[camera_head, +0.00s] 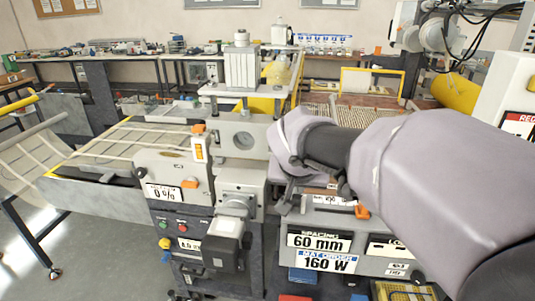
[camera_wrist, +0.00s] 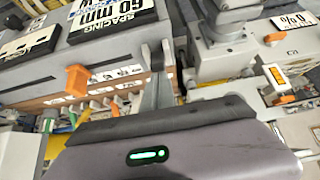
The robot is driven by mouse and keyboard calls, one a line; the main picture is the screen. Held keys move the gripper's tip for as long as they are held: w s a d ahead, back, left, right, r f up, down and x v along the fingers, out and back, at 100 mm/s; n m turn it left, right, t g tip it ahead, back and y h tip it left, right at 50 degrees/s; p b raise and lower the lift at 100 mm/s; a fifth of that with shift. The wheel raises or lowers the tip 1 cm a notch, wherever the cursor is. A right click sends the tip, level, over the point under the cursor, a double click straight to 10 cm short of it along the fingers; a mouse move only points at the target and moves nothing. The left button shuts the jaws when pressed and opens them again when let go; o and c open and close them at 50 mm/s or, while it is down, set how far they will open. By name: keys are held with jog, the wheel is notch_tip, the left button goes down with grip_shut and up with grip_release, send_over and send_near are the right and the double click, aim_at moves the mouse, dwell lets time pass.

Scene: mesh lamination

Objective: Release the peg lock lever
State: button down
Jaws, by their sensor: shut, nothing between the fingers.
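An orange lever (camera_wrist: 77,78) stands out from the grey panel edge in the wrist view, above a row of small labels and pegs. It looks like the peg lock lever, though no label confirms this. It also shows in the head view (camera_head: 362,211), right of and below my wrist. My gripper (camera_wrist: 157,55) is shut and empty. Its fingertips are beside the panel's end, to the right of the orange lever in the wrist view and apart from it. In the head view my arm hides part of the panel and most of the gripper.
The panel carries a "60 mm" spacing plate (camera_head: 319,242) and a "160 W" plate (camera_head: 327,262). A grey machine housing with a "0 %" plate (camera_head: 163,193) and orange levers (camera_head: 190,183) stands close left of the gripper. A meshed conveyor (camera_head: 120,145) extends left.

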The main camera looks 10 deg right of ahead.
jog(key=shift+s+f, duration=0.3)
jog(key=shift+f, duration=0.15)
dwell(0.3)
jog(key=w+r+p, duration=0.1)
jog(key=r, duration=0.1)
jog(key=w+r+p, duration=0.1)
jog(key=w+r, duration=0.1)
jog(key=shift+d, duration=0.4)
jog(key=s+a+r+p, duration=0.2)
jog(key=s+r, duration=0.3)
jog(key=s, duration=0.1)
jog(key=shift+s, duration=0.35)
